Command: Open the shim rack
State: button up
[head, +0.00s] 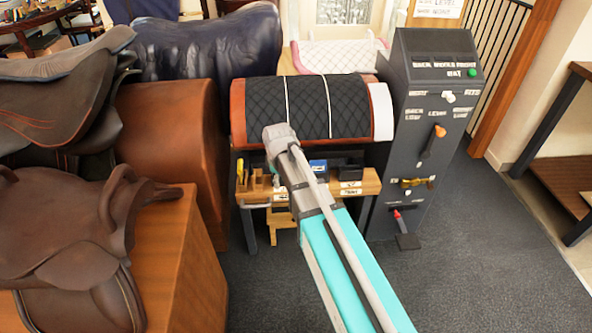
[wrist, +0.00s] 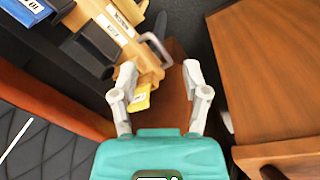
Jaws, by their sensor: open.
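A light wooden bench (head: 362,187) stands under a black quilted pad. It has a grey bar handle (head: 257,205) at its left front and white labels along the front. I cannot tell for sure which part is the shim rack. In the wrist view, the labelled wood (wrist: 88,22) and its handle (wrist: 156,50) lie ahead of my gripper (wrist: 159,78). The gripper's fingers are wide apart with nothing held. The handle is beyond the fingertips, apart from them. A yellow piece (wrist: 141,98) shows beside the left finger. In the head view my arm hides part of the bench.
A dark cabinet (head: 430,110) with levers stands right of the bench. The black quilted pad (head: 305,110) overhangs it. Brown saddles (head: 75,225) on wooden stands (head: 175,270) crowd the left. Open grey carpet (head: 480,280) lies at front right.

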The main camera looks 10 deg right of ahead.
jog(key=s+d+r+m+p, duration=0.3)
jog(key=s+d+r+p, duration=0.1)
jog(key=r, duration=0.1)
jog(key=shift+s+d, duration=0.2)
dwell(0.7)
jog(key=s+d+m+g, duration=0.1)
jog(key=s+d+m, duration=0.7)
jog(key=s, duration=0.3)
notch_tip(320, 180, up, 12)
jog(key=p, duration=1.2)
jog(key=shift+s+r+p, duration=0.15)
jog(key=shift+s+p, duration=0.05)
jog(key=shift+p, duration=0.2)
jog(key=shift+d, duration=0.1)
grip_shut()
